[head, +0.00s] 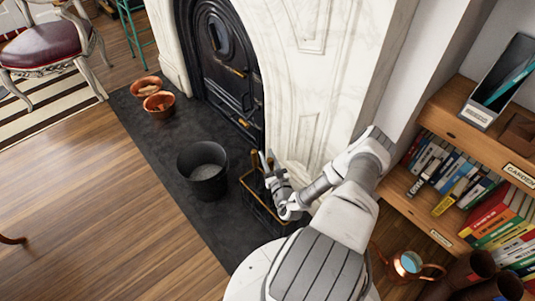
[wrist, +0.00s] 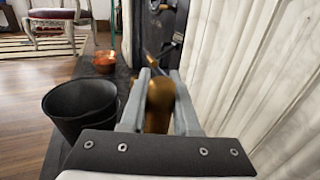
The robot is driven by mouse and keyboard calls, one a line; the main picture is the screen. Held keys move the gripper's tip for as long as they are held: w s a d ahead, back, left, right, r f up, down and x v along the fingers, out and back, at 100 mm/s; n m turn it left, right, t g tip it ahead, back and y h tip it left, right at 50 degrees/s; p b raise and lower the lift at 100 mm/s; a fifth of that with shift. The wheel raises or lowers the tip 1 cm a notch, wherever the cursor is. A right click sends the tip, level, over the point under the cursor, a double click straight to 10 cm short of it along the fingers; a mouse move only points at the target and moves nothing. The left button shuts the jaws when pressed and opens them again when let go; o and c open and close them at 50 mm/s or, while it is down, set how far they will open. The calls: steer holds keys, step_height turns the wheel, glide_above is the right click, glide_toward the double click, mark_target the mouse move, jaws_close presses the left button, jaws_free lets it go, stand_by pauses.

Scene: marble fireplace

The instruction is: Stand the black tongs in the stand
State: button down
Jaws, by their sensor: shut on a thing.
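My gripper (head: 266,163) is low beside the marble surround, over the fireplace tool stand (head: 262,212), a dark stand with a brass-coloured rail. In the wrist view my gripper (wrist: 157,85) has its fingers closed on both sides of a brass-coloured handle (wrist: 159,103), which I take to be that of the black tongs. The rest of the tongs is hidden by the gripper and my arm. Whether their lower end is inside the stand cannot be told. Another brass-coloured handle (head: 254,159) stands upright just left of my gripper.
A black bucket (head: 203,170) with grey contents stands on the dark hearth (head: 150,128), left of the stand. Copper bowls (head: 159,103) sit farther back. The marble surround (head: 300,100) is close on the right.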

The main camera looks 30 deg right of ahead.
steer(key=shift+f, duration=1.65)
steer(key=c, duration=0.6)
jaws_free()
steer(key=shift+o, duration=0.2)
steer(key=shift+f, duration=0.1)
steer(key=shift+s, duration=0.15)
